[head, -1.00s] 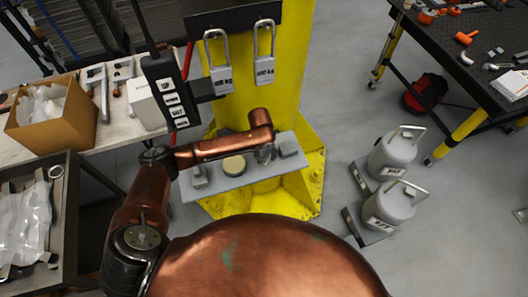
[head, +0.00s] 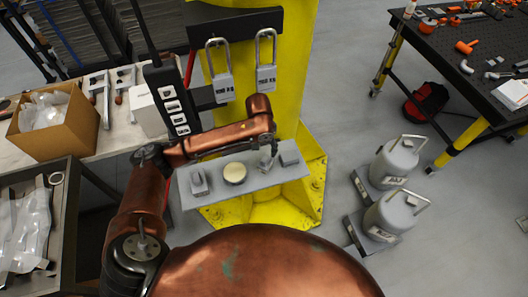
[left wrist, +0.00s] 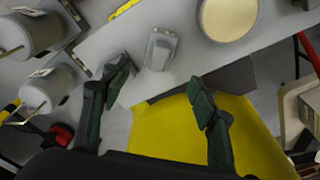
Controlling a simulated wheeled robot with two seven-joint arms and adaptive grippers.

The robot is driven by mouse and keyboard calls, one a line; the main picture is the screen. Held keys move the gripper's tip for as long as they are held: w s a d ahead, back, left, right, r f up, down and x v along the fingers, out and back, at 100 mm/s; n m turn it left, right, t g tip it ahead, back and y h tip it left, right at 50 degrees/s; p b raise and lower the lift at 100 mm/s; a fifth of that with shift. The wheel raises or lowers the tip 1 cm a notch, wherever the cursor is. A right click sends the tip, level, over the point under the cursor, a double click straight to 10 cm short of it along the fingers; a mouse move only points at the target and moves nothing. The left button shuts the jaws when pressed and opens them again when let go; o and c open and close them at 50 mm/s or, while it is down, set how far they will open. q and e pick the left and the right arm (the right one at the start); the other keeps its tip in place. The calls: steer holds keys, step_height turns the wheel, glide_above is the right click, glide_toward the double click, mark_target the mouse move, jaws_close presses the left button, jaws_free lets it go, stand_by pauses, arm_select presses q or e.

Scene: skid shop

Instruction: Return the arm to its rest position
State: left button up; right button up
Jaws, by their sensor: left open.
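My left arm (head: 215,142) is copper-coloured and reaches in from the left over a grey shelf (head: 218,198) on a yellow column. Its gripper (head: 268,146) is above the right part of the shelf. In the left wrist view the dark green fingers of this gripper (left wrist: 163,88) are spread, with nothing between them. A small grey object (left wrist: 160,48) lies on the shelf beyond the fingertips. A round cream-topped disc (head: 235,172) sits left of the gripper and also shows in the left wrist view (left wrist: 228,14). My right gripper is not in view.
Two padlocks (head: 222,87) (head: 266,78) and a black radio (head: 168,95) hang near the column (head: 300,45). Grey canisters (head: 394,160) stand on the floor at the right. A cardboard box (head: 60,138) is at the left, a black workbench (head: 460,85) at the upper right.

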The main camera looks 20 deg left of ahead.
arm_select(q)
steer(key=shift+r, duration=0.15)
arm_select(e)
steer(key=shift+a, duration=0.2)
arm_select(q)
steer(key=s+d+f+m+t+h, duration=0.1)
steer(key=s+d+f+h, duration=0.2)
steer(key=s+f, duration=0.75)
steer(key=s+a+f+n+t+y, duration=0.1)
steer(key=s+a+n+y, duration=0.1)
steer(key=s+a, duration=0.9)
steer(key=s+a+f+n+y, duration=0.1)
steer(key=s+a+f+y, duration=0.1)
steer(key=s+a, duration=0.85)
step_height(320, 180, down, 31)
steer(key=s+d+g+b, duration=0.1)
steer(key=s+d+b, duration=0.1)
steer(key=b, duration=0.2)
steer(key=s+f+m+g+b, duration=0.1)
steer(key=s+f+b, duration=0.2)
steer(key=s+f, duration=1.6)
step_height(320, 180, down, 4)
steer(key=shift+f+h+b, duration=0.1)
steer(key=shift+h+b, duration=0.2)
steer(key=shift+b, duration=0.05)
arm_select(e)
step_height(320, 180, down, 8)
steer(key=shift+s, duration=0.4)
